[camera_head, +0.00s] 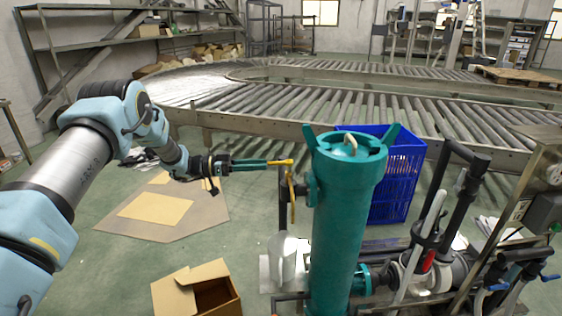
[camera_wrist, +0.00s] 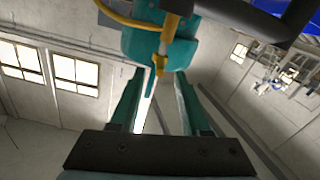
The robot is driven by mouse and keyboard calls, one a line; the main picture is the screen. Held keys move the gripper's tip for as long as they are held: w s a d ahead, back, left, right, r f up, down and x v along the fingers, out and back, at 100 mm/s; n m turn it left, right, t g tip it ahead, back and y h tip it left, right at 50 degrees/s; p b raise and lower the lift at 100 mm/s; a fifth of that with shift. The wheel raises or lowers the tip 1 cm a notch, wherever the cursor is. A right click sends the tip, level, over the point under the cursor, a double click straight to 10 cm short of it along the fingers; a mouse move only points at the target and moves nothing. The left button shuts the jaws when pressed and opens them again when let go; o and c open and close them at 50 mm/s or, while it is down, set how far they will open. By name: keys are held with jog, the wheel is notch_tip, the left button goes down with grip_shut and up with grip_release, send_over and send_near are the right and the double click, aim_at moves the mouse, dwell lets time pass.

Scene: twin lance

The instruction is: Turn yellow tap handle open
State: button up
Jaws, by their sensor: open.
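The yellow tap handle (camera_head: 291,188) is a thin L-shaped lever beside the large teal cylinder (camera_head: 340,220) in the head view. Its short arm points left and its long arm hangs down. My gripper (camera_head: 268,163) reaches in from the left, its fingertips at the handle's upper end. In the wrist view the two teal fingers of my gripper (camera_wrist: 155,85) are apart, with a gap between them. The yellow handle (camera_wrist: 125,18) shows above the fingertips there, with a yellow part pointing down toward the gap. I cannot tell whether a finger touches it.
A blue crate (camera_head: 393,185) stands behind the cylinder. An open cardboard box (camera_head: 215,290) is on the floor at lower left of it. Pipes and valves (camera_head: 430,265) crowd the right. A roller conveyor (camera_head: 400,100) runs behind. Floor left of the cylinder is fairly clear.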

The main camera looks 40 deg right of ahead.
aim_at(286, 164)
jog(key=p+x, duration=0.2)
jog(key=x, duration=0.5)
jog(key=shift+s+d, duration=0.1)
jog(key=shift+d, duration=0.05)
jog(key=shift+c, duration=0.3)
grip_shut()
